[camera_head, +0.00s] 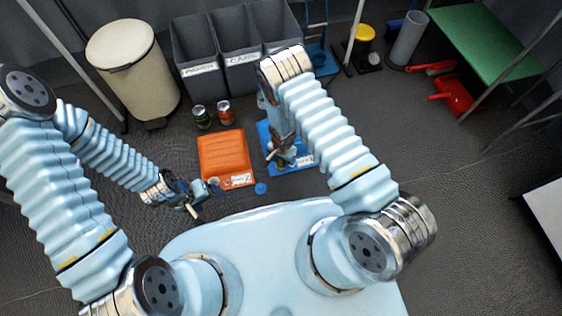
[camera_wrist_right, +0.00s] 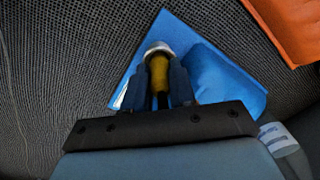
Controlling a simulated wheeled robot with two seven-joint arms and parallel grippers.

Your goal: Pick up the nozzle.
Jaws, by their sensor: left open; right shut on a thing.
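The nozzle (camera_wrist_right: 159,70) shows in the right wrist view as a yellowish piece with a pale rounded end, between the dark fingers of my right gripper (camera_wrist_right: 160,88). The right gripper is shut on it, over a blue mat or tray. In the head view my right gripper (camera_head: 280,155) points down over the blue tray (camera_head: 302,160), and the arm hides much of the nozzle there. I cannot tell whether the nozzle touches the blue surface. My left gripper (camera_head: 203,196) is open and empty, left of and nearer than the orange box.
An orange box (camera_head: 222,152) lies beside the blue tray. A small blue round piece (camera_head: 261,188) is on the floor. Two cans (camera_head: 202,117) stand behind the box. Grey bins (camera_head: 240,55) and a cream trash can (camera_head: 134,75) stand at the back.

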